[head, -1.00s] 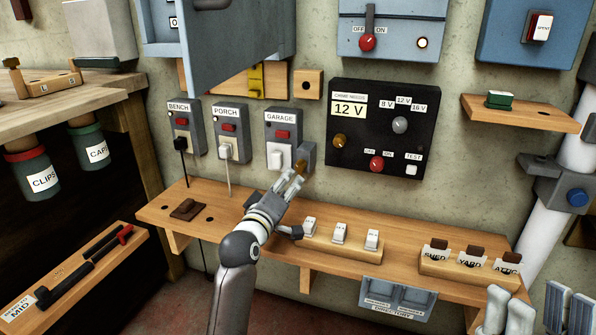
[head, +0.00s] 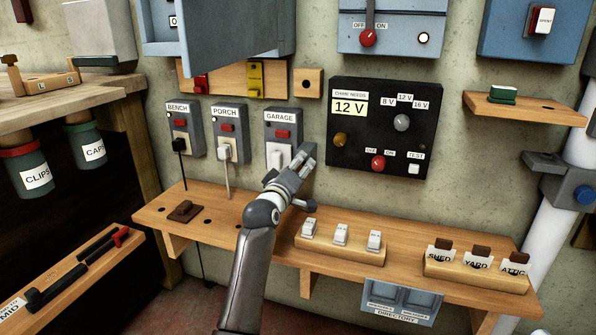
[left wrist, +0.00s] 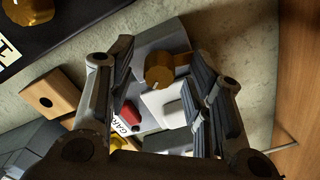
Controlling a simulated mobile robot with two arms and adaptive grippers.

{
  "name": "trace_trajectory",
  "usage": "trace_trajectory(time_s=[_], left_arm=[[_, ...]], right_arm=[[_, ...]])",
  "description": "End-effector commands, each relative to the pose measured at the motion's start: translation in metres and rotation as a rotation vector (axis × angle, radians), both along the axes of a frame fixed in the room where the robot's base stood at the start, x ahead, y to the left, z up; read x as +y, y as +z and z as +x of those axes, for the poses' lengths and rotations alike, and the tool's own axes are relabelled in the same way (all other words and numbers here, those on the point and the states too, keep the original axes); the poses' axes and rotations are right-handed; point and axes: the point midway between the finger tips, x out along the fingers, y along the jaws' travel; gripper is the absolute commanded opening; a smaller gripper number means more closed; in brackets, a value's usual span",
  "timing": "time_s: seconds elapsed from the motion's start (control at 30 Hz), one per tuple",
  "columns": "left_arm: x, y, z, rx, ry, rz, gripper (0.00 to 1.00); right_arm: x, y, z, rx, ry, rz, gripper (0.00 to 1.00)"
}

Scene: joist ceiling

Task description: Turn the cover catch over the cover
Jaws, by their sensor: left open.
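The GARAGE unit (head: 281,136) is a grey wall box with a red button and a white cover-like block (head: 276,158). In the left wrist view, a brass knob (left wrist: 159,70), apparently the catch, sits on a grey block beside the white block (left wrist: 163,103). My left gripper (head: 304,162) is at the right side of the GARAGE unit and hides the knob in the head view. In the left wrist view my left gripper (left wrist: 163,88) is open, its fingers on either side of the knob. I cannot tell whether they touch it. My right gripper is not in view.
The PORCH (head: 226,131) and BENCH (head: 183,127) units hang to the left. A black chime panel (head: 384,160) is close on the right. A wooden shelf (head: 235,232) runs below, with a block of white switches (head: 339,237). A blue cabinet door (head: 235,40) juts out above.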

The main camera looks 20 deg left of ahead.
Motion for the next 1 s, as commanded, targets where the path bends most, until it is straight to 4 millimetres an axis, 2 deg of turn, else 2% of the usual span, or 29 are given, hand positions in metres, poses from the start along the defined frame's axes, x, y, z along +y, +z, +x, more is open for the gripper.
trace_trajectory(time_s=[0.07,0.43,0.77,1.0], left_arm=[[0.0,0.0,0.0,0.0,0.0,0.0,0.47],[0.0,0.0,0.0,0.0,0.0,0.0,0.01],[0.0,0.001,0.0,-0.001,0.0,0.024,0.01],[0.0,0.002,0.0,0.0,0.0,0.095,0.01]], right_arm=[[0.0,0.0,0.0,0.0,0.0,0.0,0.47],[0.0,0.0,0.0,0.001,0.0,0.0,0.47],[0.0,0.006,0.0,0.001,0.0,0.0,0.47],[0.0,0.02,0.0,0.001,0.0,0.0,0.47]])
